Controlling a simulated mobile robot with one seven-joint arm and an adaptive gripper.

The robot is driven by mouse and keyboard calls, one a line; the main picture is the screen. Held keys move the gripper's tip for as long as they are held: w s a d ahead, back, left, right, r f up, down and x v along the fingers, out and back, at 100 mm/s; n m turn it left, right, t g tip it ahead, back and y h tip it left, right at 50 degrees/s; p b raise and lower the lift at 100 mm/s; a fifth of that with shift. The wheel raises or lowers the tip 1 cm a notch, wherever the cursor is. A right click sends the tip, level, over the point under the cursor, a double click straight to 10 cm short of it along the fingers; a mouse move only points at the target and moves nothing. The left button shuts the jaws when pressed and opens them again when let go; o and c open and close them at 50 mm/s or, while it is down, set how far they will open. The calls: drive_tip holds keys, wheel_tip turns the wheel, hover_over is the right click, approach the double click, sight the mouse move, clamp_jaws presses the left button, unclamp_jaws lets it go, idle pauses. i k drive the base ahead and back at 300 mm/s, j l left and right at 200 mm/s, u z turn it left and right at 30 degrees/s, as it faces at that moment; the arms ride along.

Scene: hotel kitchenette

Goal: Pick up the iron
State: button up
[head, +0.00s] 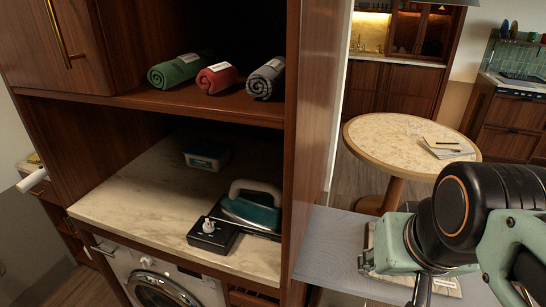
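The iron (252,208) has a teal body and a pale beige handle. It rests on a dark flat base on the marble counter inside the wooden cabinet, close to the right cabinet wall. A black box with a small white knob (212,233) sits just in front of it to the left, touching or nearly touching the base. My green and black arm fills the lower right, outside the cabinet and well apart from the iron.
A wooden side panel (318,110) stands between my arm and the iron. A shelf with three rolled towels (220,77) hangs above. A small teal-and-white box (206,157) sits behind the iron. The counter's left part (125,200) is clear. A round table (385,140) stands behind.

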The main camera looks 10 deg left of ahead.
sight(250, 197)
drive_tip(key=k+j, duration=0.15)
drive_tip(key=j, duration=0.2)
drive_tip(key=k+j, duration=0.15)
drive_tip(key=j, duration=0.65)
drive_tip(key=k+j+z, duration=0.15)
drive_tip(key=j, duration=0.2)
drive_tip(key=i+j, duration=0.1)
drive_tip(key=j, duration=0.3)
drive_tip(key=i+j+z, duration=0.1)
drive_tip(key=j, duration=0.3)
